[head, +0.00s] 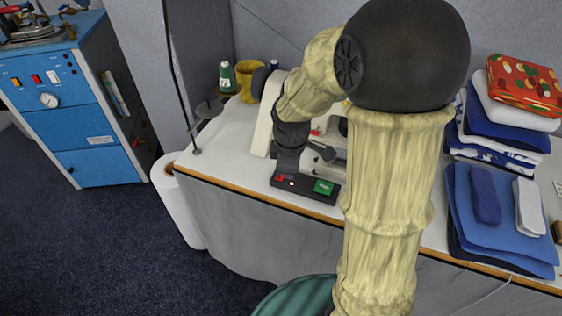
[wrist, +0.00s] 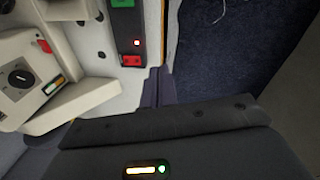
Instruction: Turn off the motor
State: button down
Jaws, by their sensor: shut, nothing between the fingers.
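The motor switch box (head: 305,190) is a black strip at the table's front edge, with a green button (head: 323,187), a small lit red lamp (head: 291,183) and a red button (head: 280,178). In the wrist view the red button (wrist: 131,61) and the lit lamp (wrist: 137,43) are plain; the green button (wrist: 122,3) is cut by the top edge. My gripper (wrist: 158,72) is shut and empty, its fingertips close beside the red button's end of the box. I cannot tell whether they touch it. In the head view my gripper (head: 286,170) points down there.
The cream sewing machine (head: 262,125) stands behind the box, partly hidden by my arm; it also shows in the wrist view (wrist: 75,105). Green thread (head: 227,77) and a yellow mug (head: 247,80) stand behind. Folded cloths (head: 500,215) lie right. A white roll (head: 180,205) stands left of the table.

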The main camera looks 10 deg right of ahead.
jog(key=w+r+n+p, duration=0.2)
jog(key=w+n, duration=0.8)
jog(key=n, duration=0.5)
jog(key=shift+w+g+p, duration=0.2)
jog(key=shift+g+p, duration=0.1)
jog(key=shift+p, duration=0.35)
jog(key=shift+a+f, duration=0.1)
jog(key=shift+f, duration=0.05)
jog(key=f, duration=0.4)
jog(key=w+f, duration=0.1)
jog(key=f, duration=0.4)
jog(key=d+f, duration=0.1)
jog(key=f, duration=0.3)
jog(key=shift+w+f+p, duration=0.15)
jog(key=shift+f+p, duration=0.15)
jog(key=shift+f, duration=0.05)
